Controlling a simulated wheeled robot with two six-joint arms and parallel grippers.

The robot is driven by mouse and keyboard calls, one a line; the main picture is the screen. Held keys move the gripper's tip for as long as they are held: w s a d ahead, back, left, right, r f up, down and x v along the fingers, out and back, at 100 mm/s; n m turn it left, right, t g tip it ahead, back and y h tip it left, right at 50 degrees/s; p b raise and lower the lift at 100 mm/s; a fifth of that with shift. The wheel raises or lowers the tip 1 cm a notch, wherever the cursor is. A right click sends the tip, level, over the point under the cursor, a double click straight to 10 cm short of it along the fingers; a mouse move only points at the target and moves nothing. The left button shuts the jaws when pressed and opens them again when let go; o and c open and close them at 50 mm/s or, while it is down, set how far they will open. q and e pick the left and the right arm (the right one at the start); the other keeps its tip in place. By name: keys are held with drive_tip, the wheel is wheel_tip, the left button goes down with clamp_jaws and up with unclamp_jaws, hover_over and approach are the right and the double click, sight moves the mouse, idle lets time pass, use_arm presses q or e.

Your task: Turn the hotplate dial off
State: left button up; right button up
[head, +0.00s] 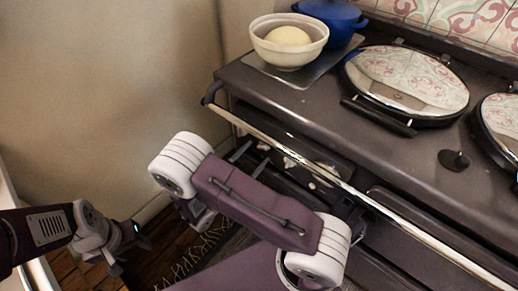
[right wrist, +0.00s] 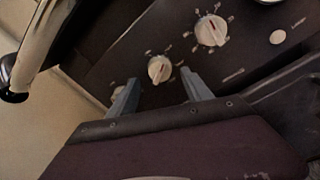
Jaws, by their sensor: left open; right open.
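The cooker's front panel carries several white dials. In the right wrist view a small dial (right wrist: 159,69) sits just beyond and between my right gripper's fingertips (right wrist: 159,77); I cannot tell whether they touch it. A larger dial (right wrist: 211,30) with a red mark is up to its right, and another dial (right wrist: 118,93) is partly hidden behind the left finger. Which one is the hotplate dial is not clear. In the head view my right gripper (head: 251,160) is open under the rail, partly hidden by my arm. My left gripper (head: 128,245) is open and empty, low at the left.
A chrome rail (head: 310,172) runs along the cooker's front above the panel. On the cooker top (head: 310,105) are two round chrome lids (head: 408,80), a cream bowl (head: 290,55) with dough and a blue pot (head: 332,18). The floor by my left gripper is open.

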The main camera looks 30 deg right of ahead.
sight(261, 148)
drive_tip(key=x, duration=0.3)
drive_tip(key=shift+d, duration=0.1)
drive_tip(key=shift+r, duration=0.1)
drive_tip(key=shift+c, duration=0.4)
clamp_jaws()
drive_tip(key=shift+r+n+p, duration=0.2)
drive_tip(key=shift+n+p, duration=0.5)
drive_tip(key=shift+p, duration=0.1)
drive_tip(key=n+p, duration=0.3)
drive_tip(key=shift+p, duration=0.35)
drive_tip(key=n+p, duration=0.2)
drive_tip(key=n, duration=0.1)
drive_tip(key=shift+n+p, duration=0.3)
drive_tip(key=shift+f+n+g+p, duration=0.15)
drive_tip(key=shift+n+g+p, duration=0.25)
drive_tip(key=shift+n+p, duration=0.9)
drive_tip(key=shift+n+b, duration=0.35)
drive_tip(key=shift+n, duration=0.25)
